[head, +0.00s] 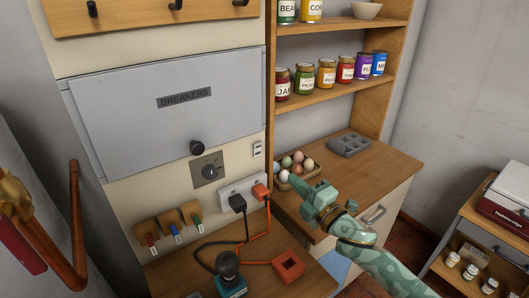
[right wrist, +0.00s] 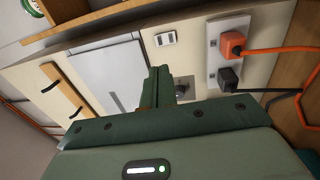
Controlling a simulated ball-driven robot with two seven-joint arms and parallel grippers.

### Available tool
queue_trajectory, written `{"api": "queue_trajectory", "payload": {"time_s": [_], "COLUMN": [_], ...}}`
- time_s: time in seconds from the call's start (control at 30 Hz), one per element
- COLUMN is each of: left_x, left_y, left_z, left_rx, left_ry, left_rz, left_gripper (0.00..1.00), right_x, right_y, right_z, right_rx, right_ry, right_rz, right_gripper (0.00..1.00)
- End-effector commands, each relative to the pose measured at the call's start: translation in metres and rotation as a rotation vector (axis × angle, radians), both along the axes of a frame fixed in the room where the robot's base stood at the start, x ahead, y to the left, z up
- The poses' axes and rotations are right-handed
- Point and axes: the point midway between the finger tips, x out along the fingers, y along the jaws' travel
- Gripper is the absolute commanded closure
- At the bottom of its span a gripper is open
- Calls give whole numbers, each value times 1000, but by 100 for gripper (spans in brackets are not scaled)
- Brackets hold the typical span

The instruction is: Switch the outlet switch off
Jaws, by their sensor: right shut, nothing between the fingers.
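The white outlet (head: 241,187) is on the cream panel, with a black plug (head: 237,203) and an orange plug (head: 260,191) in it. In the right wrist view the outlet (right wrist: 214,36) shows at upper right with both plugs; its switch positions are too small to read. A small white switch plate (head: 258,149) is above it, also in the right wrist view (right wrist: 165,38). My green right gripper (head: 302,194) is shut and empty, to the right of the outlet and apart from it. Its shut fingers (right wrist: 160,84) show in the right wrist view. My left gripper is not in view.
A grey breaker box (head: 165,115) and a rotary knob (head: 209,171) are above and left of the outlet. Cords run down to a teal-based device (head: 230,277) and an orange block (head: 288,266). An egg tray (head: 296,179) is on the counter behind my right gripper.

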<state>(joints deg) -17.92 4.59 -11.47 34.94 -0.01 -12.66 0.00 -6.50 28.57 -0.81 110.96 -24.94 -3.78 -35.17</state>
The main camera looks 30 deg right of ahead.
Motion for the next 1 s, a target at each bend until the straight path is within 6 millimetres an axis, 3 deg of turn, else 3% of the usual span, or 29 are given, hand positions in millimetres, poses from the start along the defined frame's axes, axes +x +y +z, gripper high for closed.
{"api": "queue_trajectory", "payload": {"time_s": [0.27,0.6,0.8,1.0], "left_x": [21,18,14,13], "left_y": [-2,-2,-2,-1], "left_z": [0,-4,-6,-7], "left_rx": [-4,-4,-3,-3], "left_ry": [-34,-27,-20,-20], "left_rz": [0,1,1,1], "left_gripper": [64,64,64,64], "right_x": [42,110,130,136], "right_y": [5,15,18,19], "right_z": [6,13,15,16], "right_rx": [0,1,0,0], "right_ry": [-2,-1,1,1], "right_rz": [0,0,-1,0], "right_gripper": [100,100,100,100]}}
